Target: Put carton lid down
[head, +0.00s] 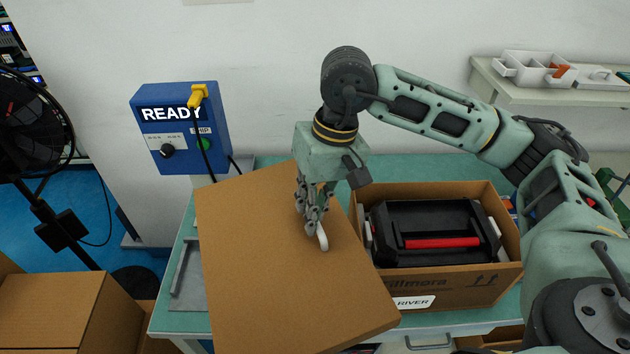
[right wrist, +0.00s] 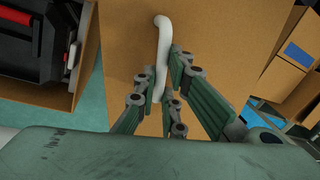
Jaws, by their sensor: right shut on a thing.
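The carton lid (head: 255,265) is a large flat brown board, held tilted above the left part of the bench. A white handle (head: 322,238) stands on its face. My right gripper (head: 315,215) is shut on this handle; the right wrist view shows the fingers (right wrist: 160,95) on both sides of the white handle (right wrist: 161,45). The open carton (head: 450,288) stands right of the lid, with a black case with a red handle (head: 440,243) inside. The lid's right edge is close to the carton's left side. My left gripper is not in view.
The teal bench (head: 420,168) carries the carton. A blue box marked READY (head: 180,128) with a yellow plug is on the wall behind the lid. A shelf with white trays (head: 535,70) is at back right. Brown boxes (head: 65,310) and a black fan (head: 30,125) stand at left.

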